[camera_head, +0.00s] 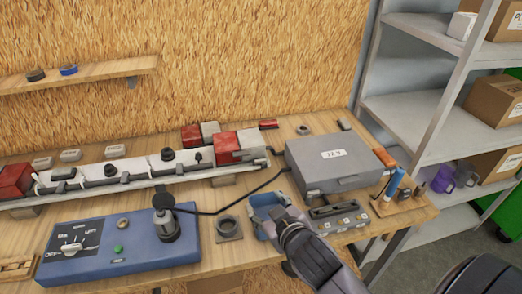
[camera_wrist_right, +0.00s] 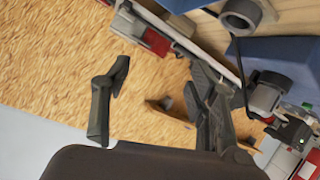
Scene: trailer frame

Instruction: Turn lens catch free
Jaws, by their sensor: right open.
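A long pale board (camera_head: 135,182) lies along the back of the bench, with a red lens block (camera_head: 14,181) at its left end and a red and white one (camera_head: 240,146) at its right end. Small dark fittings sit along it, among them a knob (camera_head: 168,155) and another small one (camera_head: 198,157). I cannot tell which is the lens catch. My right gripper (camera_head: 280,215) is over the front of the bench beside a blue tray (camera_head: 264,203), apart from the board. Its two fingers stand wide apart and empty in the wrist view (camera_wrist_right: 160,75). My left gripper does not show.
A blue control box (camera_head: 130,253) with a dial stands front left, with a black plug-like part on top and a cable. A grey case (camera_head: 335,165) stands right of the board. A ring on a plate (camera_head: 228,228) lies mid-bench. A metal shelf (camera_head: 415,105) stands at right.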

